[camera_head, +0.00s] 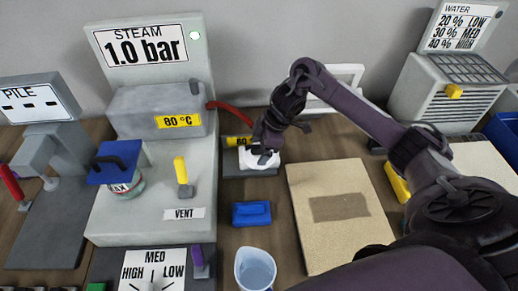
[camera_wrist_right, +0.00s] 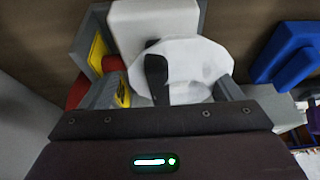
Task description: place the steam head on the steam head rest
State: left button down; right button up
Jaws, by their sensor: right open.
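The white steam head (camera_head: 258,161), with a red hose (camera_head: 232,107) running toward it from the steam unit, sits at the dark grey steam head rest (camera_head: 262,172) behind the blue block. My right gripper (camera_head: 262,153) is directly over it and covers much of it. In the right wrist view the white, cloth-like piece (camera_wrist_right: 190,65) with a black part (camera_wrist_right: 157,78) lies between my open fingers (camera_wrist_right: 168,92). Whether the fingers touch it cannot be told. How fully the head is seated on the rest is hidden. My left gripper is not in view.
The steam unit (camera_head: 113,215) with a yellow lever (camera_head: 181,170) stands to the left. A blue block (camera_head: 251,213) and a cup (camera_head: 255,268) lie in front.

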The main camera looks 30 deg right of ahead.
jog(key=p+v, duration=0.2)
jog(key=v, duration=1)
